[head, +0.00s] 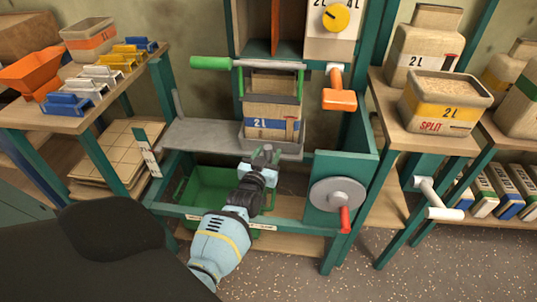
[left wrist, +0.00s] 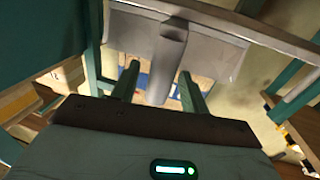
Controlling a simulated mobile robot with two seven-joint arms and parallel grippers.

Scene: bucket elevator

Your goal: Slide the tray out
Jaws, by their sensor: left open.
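The grey metal tray (head: 284,147) sits in the middle of the green frame, under a box with a blue 2L label (head: 262,127). My left gripper (head: 265,153) is at the tray's front edge. In the left wrist view the tray (left wrist: 220,45) fills the top, with a grey handle (left wrist: 171,50) sticking out toward me. My left gripper (left wrist: 159,74) is open there, one finger on each side of the handle. Whether the fingers touch it cannot be told. My right gripper is in neither view.
A grey plate (head: 205,135) lies left of the tray. Below are a green bin (head: 210,190) and a green front rail (head: 290,225). A grey wheel with a red handle (head: 338,194) is at the right. A green-handled bar (head: 215,63) crosses above.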

